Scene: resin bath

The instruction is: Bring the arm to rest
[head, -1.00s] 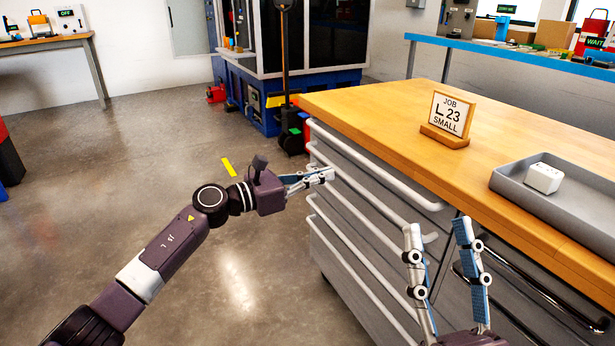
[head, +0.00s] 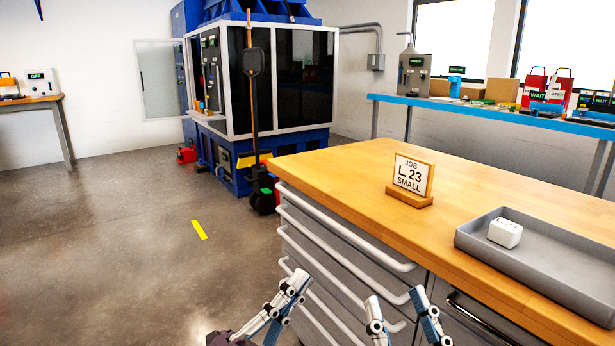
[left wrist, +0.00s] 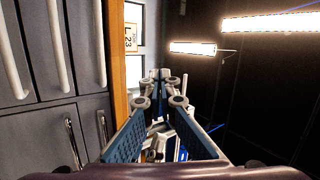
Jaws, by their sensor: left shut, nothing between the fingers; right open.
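My left gripper (head: 297,283) is low in the head view, in front of the drawer fronts of the wooden-topped cabinet (head: 350,165). Its fingers are shut with nothing between them. The left wrist view shows the same fingers (left wrist: 161,76) converging, with drawer fronts and handles to their left. My right gripper (head: 392,292) is at the bottom edge of the head view, to the right of the left one. Its two fingers stand apart and it is empty. Most of both arms is out of view below.
On the cabinet top are a job sign (head: 412,177) reading "L 23 SMALL" and a grey tray (head: 545,262) holding a small white block (head: 505,232). Drawer handles (head: 345,232) stick out near my grippers. The floor (head: 110,260) to the left is clear.

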